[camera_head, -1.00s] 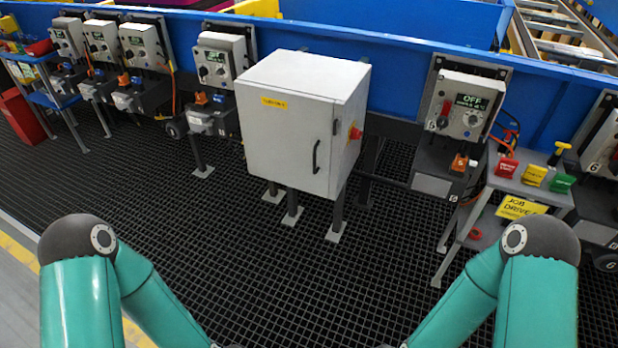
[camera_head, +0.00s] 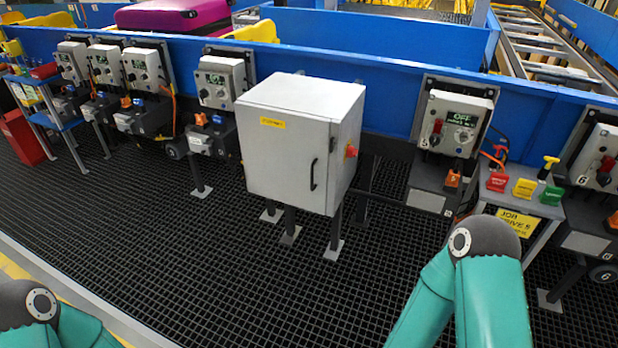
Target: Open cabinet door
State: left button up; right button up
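A light grey cabinet (camera_head: 284,168) stands on legs in the middle of the view, in front of the blue conveyor frame. Its front door is shut, with a dark vertical handle (camera_head: 313,174) near the door's right edge and a yellow label (camera_head: 272,123) at the upper left. A red knob (camera_head: 351,151) on a yellow plate sits on its right side. My two teal arms show at the bottom left and bottom right. Both grippers are below the picture, apart from the cabinet.
Control boxes line the blue conveyor frame (camera_head: 385,90); one reads OFF (camera_head: 459,122). A small table with red, yellow and green blocks (camera_head: 524,188) stands to the right, close behind my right arm. The black grid floor (camera_head: 230,270) before the cabinet is clear.

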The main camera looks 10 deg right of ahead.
aim_at(285, 153)
jog(key=u, duration=0.1)
jog(key=i, duration=1)
jog(key=z, duration=0.1)
